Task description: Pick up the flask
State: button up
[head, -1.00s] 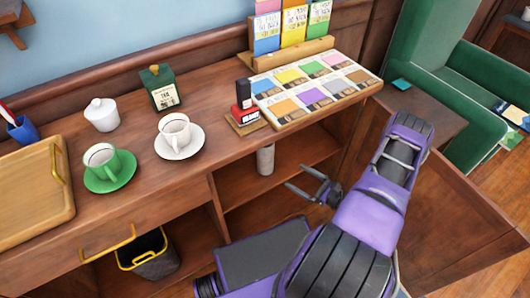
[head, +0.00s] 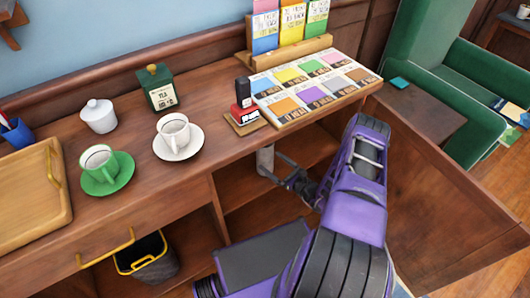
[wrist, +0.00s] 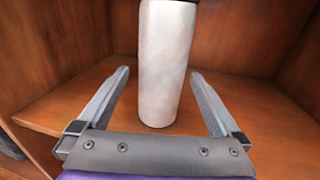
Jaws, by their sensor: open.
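The flask (wrist: 165,65) is a pale grey cylinder standing upright on a wooden shelf inside the cabinet, under the counter. Its top is cut off in the wrist view. In the head view only part of the flask (head: 265,160) shows below the counter edge. My gripper (wrist: 160,75) is open, with one finger on each side of the flask's lower part. I see gaps between the fingers and the flask. In the head view my gripper (head: 277,168) reaches into the cabinet at the flask.
The counter (head: 225,165) overhangs the shelf. The cabinet's side walls flank my gripper. An open door (head: 450,215) stands at right.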

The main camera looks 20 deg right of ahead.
aim_at(265, 155)
jog(key=x, duration=0.5)
jog(key=shift+w+d, duration=0.15)
jog(key=shift+c, duration=0.2)
jog(key=c, duration=1.4)
grip_shut()
jog(key=shift+r, duration=0.1)
